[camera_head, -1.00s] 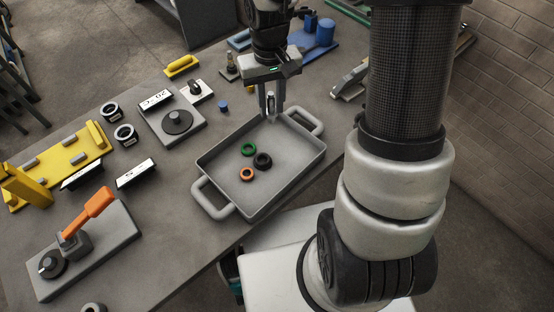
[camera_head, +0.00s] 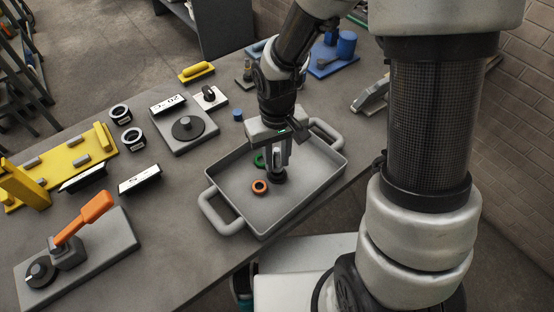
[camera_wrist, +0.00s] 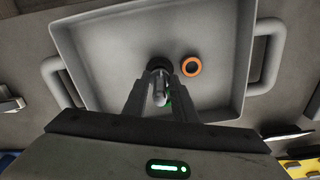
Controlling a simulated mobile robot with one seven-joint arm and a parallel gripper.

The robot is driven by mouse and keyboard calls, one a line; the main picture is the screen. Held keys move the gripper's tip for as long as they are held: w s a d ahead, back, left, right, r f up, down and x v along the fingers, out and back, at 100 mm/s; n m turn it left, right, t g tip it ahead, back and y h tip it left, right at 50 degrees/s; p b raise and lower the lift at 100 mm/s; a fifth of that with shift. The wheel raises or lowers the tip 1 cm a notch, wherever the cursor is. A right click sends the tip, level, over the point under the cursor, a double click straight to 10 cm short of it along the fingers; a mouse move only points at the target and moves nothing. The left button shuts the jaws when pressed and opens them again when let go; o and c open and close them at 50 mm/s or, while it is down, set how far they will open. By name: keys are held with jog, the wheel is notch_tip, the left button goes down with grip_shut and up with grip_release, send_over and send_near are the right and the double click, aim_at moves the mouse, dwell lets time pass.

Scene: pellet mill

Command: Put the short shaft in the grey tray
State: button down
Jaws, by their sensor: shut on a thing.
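The short shaft (camera_wrist: 159,98) is a small silvery metal piece, upright between the fingers of my gripper (camera_wrist: 158,84) in the wrist view. My gripper (camera_head: 273,166) is shut on it, over the middle of the grey tray in the head view. The shaft is mostly hidden by the fingers there; I cannot tell whether its lower end touches anything. The grey tray (camera_head: 308,178) is rectangular, with a loop handle at each end. It also shows in the wrist view (camera_wrist: 105,50).
An orange ring (camera_head: 260,186), a black ring (camera_head: 279,177) and a partly hidden green ring (camera_head: 258,160) lie in the tray by my gripper. The tray's right side is clear. A grey block with an orange lever (camera_head: 84,219) and a yellow fixture (camera_head: 62,158) stand to the left.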

jog(key=shift+f, duration=0.35)
jog(key=c, duration=1.5)
grip_release()
jog(key=shift+o, duration=0.2)
